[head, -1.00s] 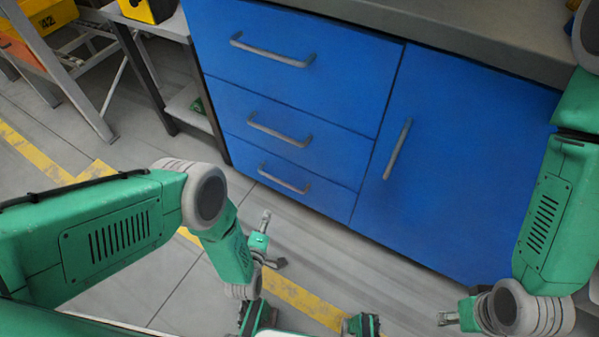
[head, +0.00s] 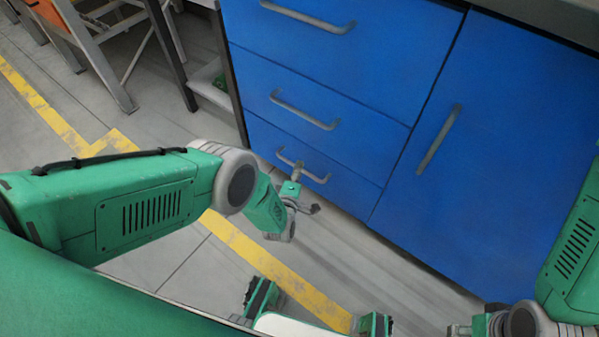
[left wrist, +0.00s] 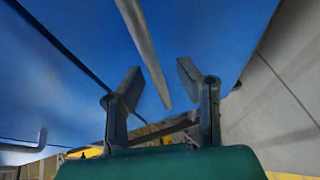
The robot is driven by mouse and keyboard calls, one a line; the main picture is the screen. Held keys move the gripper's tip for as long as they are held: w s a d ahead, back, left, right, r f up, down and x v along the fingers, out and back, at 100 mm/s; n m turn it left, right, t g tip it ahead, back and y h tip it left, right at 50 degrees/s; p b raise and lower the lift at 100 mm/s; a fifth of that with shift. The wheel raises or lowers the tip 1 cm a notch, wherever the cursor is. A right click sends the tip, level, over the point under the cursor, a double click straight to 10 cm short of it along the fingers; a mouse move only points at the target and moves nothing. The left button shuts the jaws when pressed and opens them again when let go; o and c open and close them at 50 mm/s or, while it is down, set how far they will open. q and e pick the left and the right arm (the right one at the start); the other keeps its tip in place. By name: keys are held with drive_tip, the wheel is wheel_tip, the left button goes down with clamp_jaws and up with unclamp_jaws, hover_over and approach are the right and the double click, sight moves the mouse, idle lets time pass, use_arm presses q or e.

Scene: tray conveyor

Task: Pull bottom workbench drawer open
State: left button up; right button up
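The bottom drawer (head: 340,188) is the lowest of three blue drawers in the workbench, and its front looks flush with the cabinet. Its grey bar handle (head: 318,178) is partly covered by my left gripper (head: 306,190) in the head view. My left gripper is open, close to the left part of this handle. In the left wrist view the handle bar (left wrist: 145,45) runs between the two spread fingers; I cannot tell whether they touch it. My right gripper (head: 458,330) shows only in part at the bottom edge, away from the drawers.
The middle drawer (head: 355,120) and its handle (head: 303,112) are just above. A blue cabinet door (head: 490,150) with a bar handle (head: 440,140) is to the right. A grey metal stand (head: 212,85) is left of the workbench. The floor in front is clear, with yellow lines.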

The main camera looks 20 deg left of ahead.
use_arm(q)
drive_tip(key=shift+w, duration=0.65)
clamp_jaws()
drive_tip(key=shift+s, duration=0.15)
